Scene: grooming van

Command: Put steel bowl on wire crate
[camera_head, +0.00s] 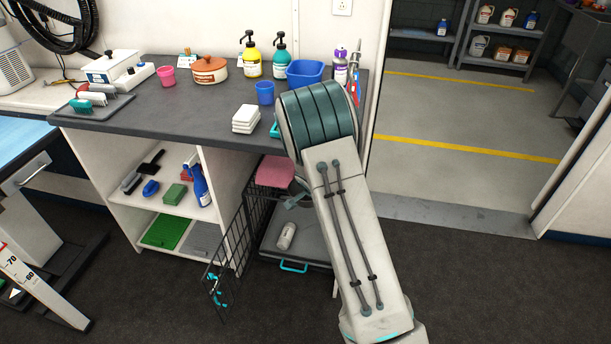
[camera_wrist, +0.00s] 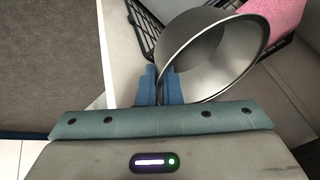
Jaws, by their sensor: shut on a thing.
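The steel bowl (camera_wrist: 222,62) is in the wrist view, tilted, with its rim between the blue fingers of my gripper (camera_wrist: 160,86). My gripper is shut on the rim at the bowl's left side. Black bars of the wire crate (camera_wrist: 143,22) show behind the bowl in the wrist view; I cannot tell whether bowl and crate touch. In the head view the wire crate (camera_head: 233,238) stands under the right end of the counter, its wire door open. My arm hides the bowl and most of the gripper there.
A folded pink towel (camera_head: 275,171) lies on top of the crate and also shows beside the bowl in the wrist view (camera_wrist: 286,14). A white bottle (camera_head: 287,235) lies inside the crate. The dark counter (camera_head: 200,112) overhangs above. Open floor (camera_head: 480,270) is at right.

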